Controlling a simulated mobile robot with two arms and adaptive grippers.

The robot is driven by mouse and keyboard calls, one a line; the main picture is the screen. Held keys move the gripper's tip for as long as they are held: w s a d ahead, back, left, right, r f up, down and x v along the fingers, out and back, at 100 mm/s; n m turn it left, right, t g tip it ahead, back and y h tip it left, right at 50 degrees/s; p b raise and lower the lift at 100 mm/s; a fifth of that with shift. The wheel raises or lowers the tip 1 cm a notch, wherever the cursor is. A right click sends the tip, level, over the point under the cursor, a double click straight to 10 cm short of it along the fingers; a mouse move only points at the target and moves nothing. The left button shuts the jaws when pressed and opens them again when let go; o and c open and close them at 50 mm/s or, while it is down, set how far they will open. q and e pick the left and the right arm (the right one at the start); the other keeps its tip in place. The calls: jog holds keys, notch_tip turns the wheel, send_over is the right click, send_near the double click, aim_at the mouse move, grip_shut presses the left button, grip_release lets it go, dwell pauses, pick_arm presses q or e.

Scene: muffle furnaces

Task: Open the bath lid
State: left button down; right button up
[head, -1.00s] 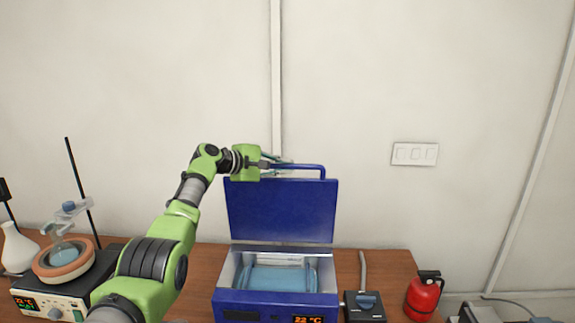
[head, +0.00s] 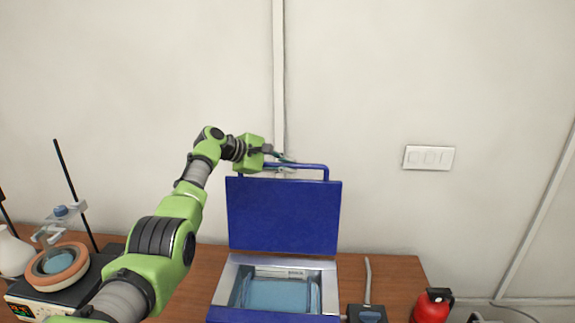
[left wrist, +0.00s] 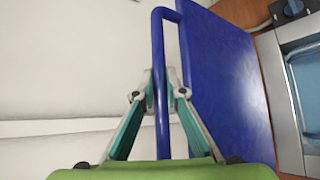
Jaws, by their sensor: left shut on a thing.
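The blue bath lid (head: 283,215) stands raised, close to upright, at the back of the water bath (head: 228,287). Light blue water (head: 275,295) shows in the open basin. A blue bar handle (head: 327,173) runs along the lid's top. My left gripper (head: 284,163) is at the handle's left part. In the left wrist view the gripper (left wrist: 163,92) has its fingers on both sides of the handle bar (left wrist: 158,45), shut on it, with the lid (left wrist: 222,75) to the right. My right gripper is not in view.
A heating device with an orange-brown ring (head: 58,267) and a stand rod (head: 75,190) are at the left. The wall (head: 430,80) is behind.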

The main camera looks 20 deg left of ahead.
pick_arm(q)
jog(key=c, duration=2)
grip_release()
jog(key=shift+d+f, duration=0.1)
jog(key=shift+d, duration=0.05)
jog(key=shift+c, duration=0.2)
jog(key=v, duration=1.2)
jog(key=shift+w, duration=0.15)
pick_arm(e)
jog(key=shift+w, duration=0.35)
